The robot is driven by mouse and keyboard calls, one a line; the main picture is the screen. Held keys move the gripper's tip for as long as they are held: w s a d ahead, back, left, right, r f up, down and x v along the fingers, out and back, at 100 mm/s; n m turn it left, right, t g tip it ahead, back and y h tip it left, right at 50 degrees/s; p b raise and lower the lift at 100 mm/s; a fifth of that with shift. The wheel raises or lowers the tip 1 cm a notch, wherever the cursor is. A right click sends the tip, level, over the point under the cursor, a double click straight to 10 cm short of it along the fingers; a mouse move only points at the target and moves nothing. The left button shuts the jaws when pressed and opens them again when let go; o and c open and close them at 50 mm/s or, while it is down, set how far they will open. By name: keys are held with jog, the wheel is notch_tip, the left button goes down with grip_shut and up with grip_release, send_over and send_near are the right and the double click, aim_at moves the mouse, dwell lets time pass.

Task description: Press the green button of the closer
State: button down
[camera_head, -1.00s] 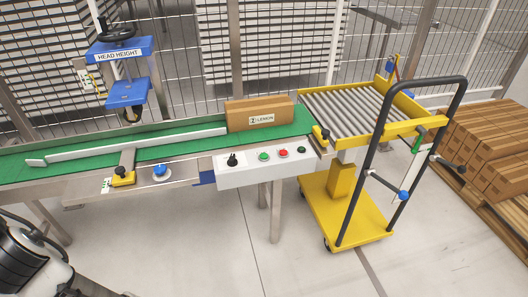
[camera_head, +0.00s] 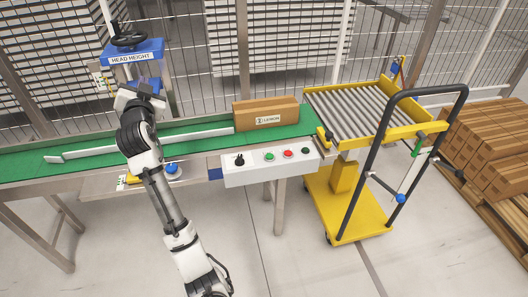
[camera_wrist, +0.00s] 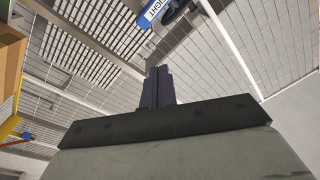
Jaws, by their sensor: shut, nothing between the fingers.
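The green button (camera_head: 269,156) sits on the white control box (camera_head: 235,179) at the front edge of the conveyor, between a black knob (camera_head: 239,160) and a red button (camera_head: 288,154). My gripper shows in the wrist view (camera_wrist: 158,88) with its dark fingers together and nothing between them. In the head view my arm reaches up over the left part of the conveyor, left of the control box and apart from the green button. The fingertips are hard to make out there.
A cardboard box labelled LEMON (camera_head: 266,114) stands on the green belt (camera_head: 200,147). A blue HEAD HEIGHT unit (camera_head: 134,52) rises behind my arm. A blue knob (camera_head: 172,169) is beside my forearm. A yellow roller cart (camera_head: 347,205) stands at the right.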

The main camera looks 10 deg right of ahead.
jog(key=w+d+f+m+g+h+p, duration=0.1)
jog(key=w+d+f+m+g+h, duration=0.15)
jog(key=d, duration=0.35)
jog(key=w+d+f+m+g+h+p, duration=0.1)
jog(key=w+d+f+m+h, duration=0.1)
jog(key=d+f, duration=0.25)
jog(key=m+g+h+p, duration=0.4)
jog(key=m+g, duration=0.5)
jog(key=g, duration=0.1)
send_over(267, 157)
notch_tip(267, 157, down, 13)
jog(key=shift+s+f+y, duration=0.1)
jog(key=shift+f+y, duration=0.05)
jog(key=shift+y, duration=0.1)
jog(key=shift+f+b, duration=2.8)
jog(key=shift+f, duration=1.6)
jog(key=shift+f, duration=0.1)
jog(key=shift+f+b, duration=0.35)
jog(key=shift+b, duration=0.05)
